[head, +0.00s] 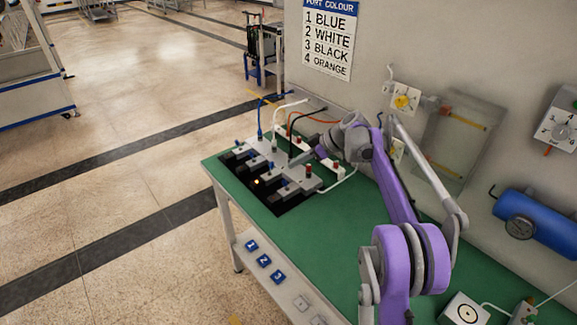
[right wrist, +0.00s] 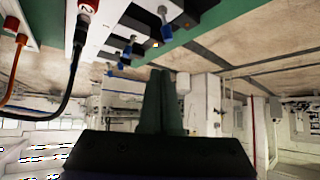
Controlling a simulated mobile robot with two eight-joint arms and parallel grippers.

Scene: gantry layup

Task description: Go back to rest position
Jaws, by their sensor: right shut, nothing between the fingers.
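My right arm reaches over the green table (head: 330,241) from the lower right in the head view. My right gripper (head: 312,155) is at the right side of a port fixture on a black base (head: 290,208). In the right wrist view its dark fingers (right wrist: 160,88) are together, with nothing between them. The fingertips are small in the head view, and I cannot tell whether they touch the fixture. My left gripper is not in view.
Blue (head: 260,118), white (head: 290,103), black (head: 308,138) and orange (head: 312,119) cables rise at the fixture. A port colour sign (head: 329,40), a yellow-knob valve (head: 403,101) and a blue tank (head: 540,222) are along the wall. Open floor lies left.

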